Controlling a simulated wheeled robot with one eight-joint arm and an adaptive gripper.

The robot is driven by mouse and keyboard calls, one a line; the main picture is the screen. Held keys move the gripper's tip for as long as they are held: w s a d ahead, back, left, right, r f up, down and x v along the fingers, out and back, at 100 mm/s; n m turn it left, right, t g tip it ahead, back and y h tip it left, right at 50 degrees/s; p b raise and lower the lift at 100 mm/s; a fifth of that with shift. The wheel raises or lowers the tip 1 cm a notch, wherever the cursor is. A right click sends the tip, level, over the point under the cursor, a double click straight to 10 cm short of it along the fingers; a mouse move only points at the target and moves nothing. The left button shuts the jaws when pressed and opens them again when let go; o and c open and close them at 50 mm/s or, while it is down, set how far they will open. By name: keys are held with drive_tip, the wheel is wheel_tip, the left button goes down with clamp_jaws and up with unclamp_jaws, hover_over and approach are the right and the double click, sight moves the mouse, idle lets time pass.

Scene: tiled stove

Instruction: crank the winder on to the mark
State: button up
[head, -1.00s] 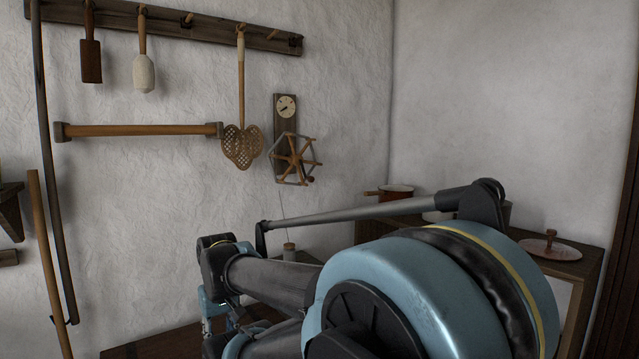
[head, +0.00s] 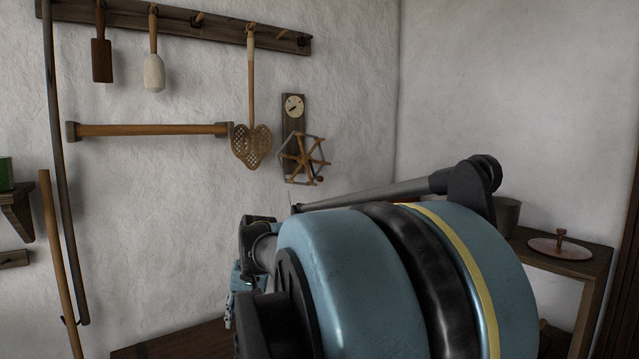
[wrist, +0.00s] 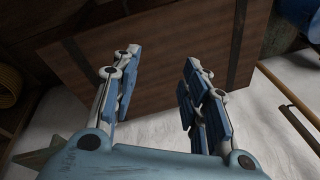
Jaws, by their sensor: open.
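The winder (head: 303,158) is a wooden spoked wheel with a pale six-sided rim, mounted on a dark board on the white wall, right of the carpet beater. A small dark reddish knob (head: 320,180) shows at its lower right. A round pale dial (head: 294,107) with a dark hand sits above it on the same board; its mark is too small to make out. My gripper (wrist: 158,82) is open and empty in the wrist view, over a brown wooden surface. In the head view it is low, left of my arm, mostly hidden and well apart from the winder.
A carpet beater (head: 251,143) hangs close left of the winder, beside a wooden rail (head: 150,130). A brown wooden surface (head: 190,341) lies below. The wall around the winder is mostly clear.

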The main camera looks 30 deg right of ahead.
drive_tip(key=w+d+r+m+t+y, duration=0.2)
drive_tip(key=w+d+r+m+y, duration=0.1)
drive_tip(key=w+r+m, duration=0.6)
drive_tip(key=m+t+h, duration=0.1)
drive_tip(key=m+t, duration=1.2)
drive_tip(key=m, duration=0.8)
approach(322, 180)
drive_tip(key=x, duration=1.1)
drive_tip(key=shift+a+r, duration=0.1)
drive_tip(key=shift+s, duration=0.1)
clamp_jaws()
